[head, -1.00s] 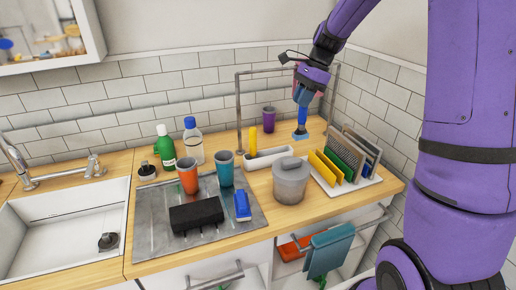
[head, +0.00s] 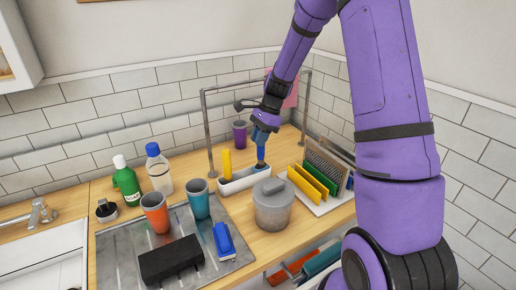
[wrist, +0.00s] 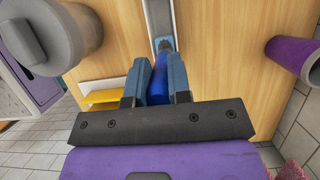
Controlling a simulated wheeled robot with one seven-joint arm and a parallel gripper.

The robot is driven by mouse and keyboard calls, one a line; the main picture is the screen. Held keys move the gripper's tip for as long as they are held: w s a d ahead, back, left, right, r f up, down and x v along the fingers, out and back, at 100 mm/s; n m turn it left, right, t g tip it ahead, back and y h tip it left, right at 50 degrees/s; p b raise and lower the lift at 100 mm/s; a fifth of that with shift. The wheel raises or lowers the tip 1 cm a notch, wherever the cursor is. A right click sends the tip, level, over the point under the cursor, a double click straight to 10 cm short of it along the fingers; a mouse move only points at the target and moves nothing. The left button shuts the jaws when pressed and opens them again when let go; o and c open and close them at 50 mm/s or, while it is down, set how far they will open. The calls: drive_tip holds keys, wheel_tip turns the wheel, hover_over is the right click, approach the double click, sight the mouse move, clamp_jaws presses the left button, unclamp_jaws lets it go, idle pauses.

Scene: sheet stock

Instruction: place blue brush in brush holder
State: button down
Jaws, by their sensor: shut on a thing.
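The blue brush (head: 261,156) is held upright, bristle end down, by my gripper (head: 263,136). The gripper is shut on its handle. The brush holder (head: 232,186) is a long white trough on the counter, with a yellow brush (head: 227,163) standing at its left end. The blue brush's lower end shows at the trough's right end; I cannot tell whether it touches the bottom. In the wrist view the blue handle (wrist: 160,88) lies between the fingers, and its pale blue head overlaps the near end of the grey-looking trough (wrist: 158,14).
A lidded grey canister (head: 272,208) stands just in front of the holder. A rack of coloured boards (head: 315,185) is to the right, a purple cup (head: 240,134) behind. A metal rail (head: 207,130) arches behind the holder. Cups and a black block (head: 171,259) occupy the drain mat.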

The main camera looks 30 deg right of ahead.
sight(258, 151)
drive_tip(key=shift+f, duration=1.8)
drive_tip(key=c, duration=1.1)
unclamp_jaws()
drive_tip(key=shift+o, duration=0.2)
